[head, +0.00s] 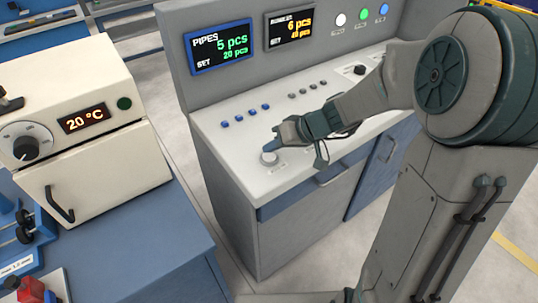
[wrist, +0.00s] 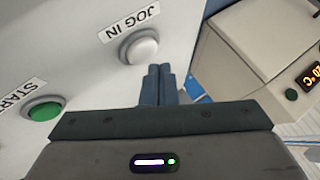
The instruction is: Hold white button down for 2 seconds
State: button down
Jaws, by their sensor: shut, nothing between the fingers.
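The white button (wrist: 140,48) is round, sits on a dark-rimmed base and has a "JOG IN" label beside it. It also shows in the head view as a pale knob (head: 269,158) near the front left corner of the console's top. My gripper (wrist: 158,72) is shut and empty, its two blue fingers side by side. In the wrist view the fingertips are just below and right of the button. In the head view my gripper (head: 276,142) is right by the button, at its upper side. I cannot tell whether the fingertips touch it.
A green button (wrist: 42,110) labelled "START" is left of my gripper in the wrist view. Small blue buttons (head: 238,118) line the console top (head: 225,150). Displays (head: 220,47) and lamps (head: 362,15) are on the upright panel. A cream oven (head: 80,150) stands at left.

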aim_at(273, 157)
jog(key=shift+r+p, duration=1.3)
jog(key=shift+r, duration=1.25)
jog(key=shift+f, duration=0.1)
jog(key=s+d+r+m+h, duration=0.1)
jog(key=s+d+h, duration=0.3)
jog(key=s, duration=0.5)
jog(key=s+d+r+m+h, duration=0.2)
jog(key=s+d+m+h, duration=0.2)
jog(key=s+d, duration=0.4)
jog(key=shift+s+d+h, duration=0.3)
jog(key=shift+s+d, duration=0.1)
jog(key=shift+s, duration=0.3)
jog(key=shift+d, duration=0.1)
